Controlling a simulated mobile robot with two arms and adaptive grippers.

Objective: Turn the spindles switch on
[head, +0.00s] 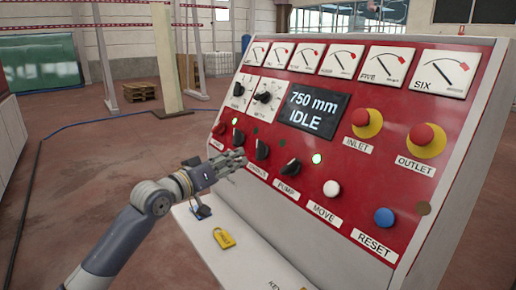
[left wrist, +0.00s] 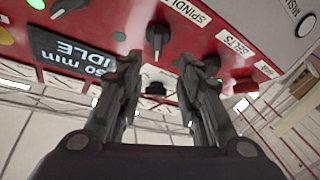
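The spindles switch (head: 262,150) is a black rotary knob on the red sloping panel, between the belts knob (head: 239,137) and the pump knob (head: 290,167). Its label (head: 257,171) is below it. My left gripper (head: 240,159) is close to the panel, just left of and below the spindles knob. In the left wrist view my left gripper (left wrist: 165,68) has its fingers apart with nothing between the tips. The spindles knob (left wrist: 158,37) lies just beyond the tips, and the belts knob is partly behind the right finger. My right gripper is not in view.
A display (head: 313,108) reads 750 mm IDLE. Red inlet (head: 366,122) and outlet (head: 427,139) buttons, a white move button (head: 331,189) and a blue reset button (head: 384,217) are on the panel. A yellow padlock (head: 223,238) lies on the ledge below.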

